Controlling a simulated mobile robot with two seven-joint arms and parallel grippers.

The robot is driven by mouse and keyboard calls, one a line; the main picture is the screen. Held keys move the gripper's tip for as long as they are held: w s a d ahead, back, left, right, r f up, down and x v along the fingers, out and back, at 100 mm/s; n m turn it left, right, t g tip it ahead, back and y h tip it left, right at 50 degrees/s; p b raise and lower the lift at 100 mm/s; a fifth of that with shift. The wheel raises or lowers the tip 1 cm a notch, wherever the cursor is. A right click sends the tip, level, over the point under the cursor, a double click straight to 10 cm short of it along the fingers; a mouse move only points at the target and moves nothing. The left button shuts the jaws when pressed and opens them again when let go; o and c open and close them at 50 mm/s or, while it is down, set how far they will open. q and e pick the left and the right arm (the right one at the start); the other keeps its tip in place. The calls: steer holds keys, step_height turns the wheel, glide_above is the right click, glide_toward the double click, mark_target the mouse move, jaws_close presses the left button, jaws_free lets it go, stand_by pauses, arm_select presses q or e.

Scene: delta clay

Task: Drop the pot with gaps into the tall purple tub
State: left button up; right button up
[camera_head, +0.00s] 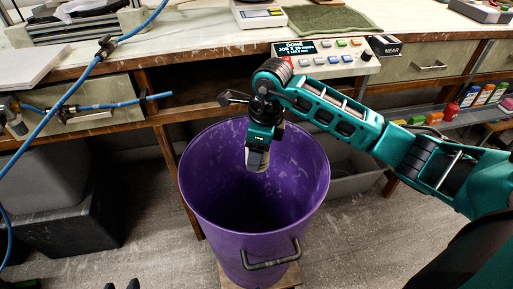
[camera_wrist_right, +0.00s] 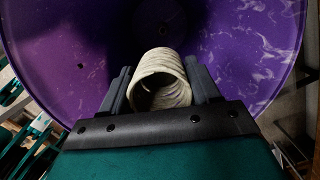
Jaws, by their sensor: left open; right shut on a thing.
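The pot (camera_wrist_right: 158,82) is a pale, ribbed, hollow cylinder, and its open end faces the camera in the right wrist view. Its gaps cannot be made out clearly. My right gripper (camera_head: 257,163) is shut on it, one finger on each side, and points down inside the mouth of the tall purple tub (camera_head: 254,243). The tub's scuffed inner wall (camera_wrist_right: 262,50) surrounds the pot in the right wrist view. In the head view the gripper mostly hides the pot. Two dark fingertips of my left gripper (camera_head: 122,286) show apart at the bottom edge, empty.
A workbench (camera_head: 180,50) runs behind the tub, with a control panel (camera_head: 322,58) near its front edge. A blue hose (camera_head: 75,85) hangs at the left. A dark grey box (camera_head: 70,225) stands on the floor at left. A handle (camera_head: 270,258) sticks out from the tub's front.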

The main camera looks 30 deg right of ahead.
steer(key=o, duration=1.2)
steer(key=shift+c, duration=0.2)
arm_select(q)
steer(key=shift+w+d+r, duration=0.1)
steer(key=shift+w+r, duration=0.05)
steer(key=shift+r, duration=0.1)
steer(key=r+p, duration=0.2)
steer(key=p, duration=0.1)
steer(key=shift+s+a, duration=0.2)
steer(key=shift+a, duration=0.15)
arm_select(e)
step_height(320, 180, up, 13)
steer(key=s+d, duration=0.1)
steer(key=shift+d, duration=0.25)
steer(key=shift+s+f, duration=0.1)
steer(key=shift+s, duration=0.05)
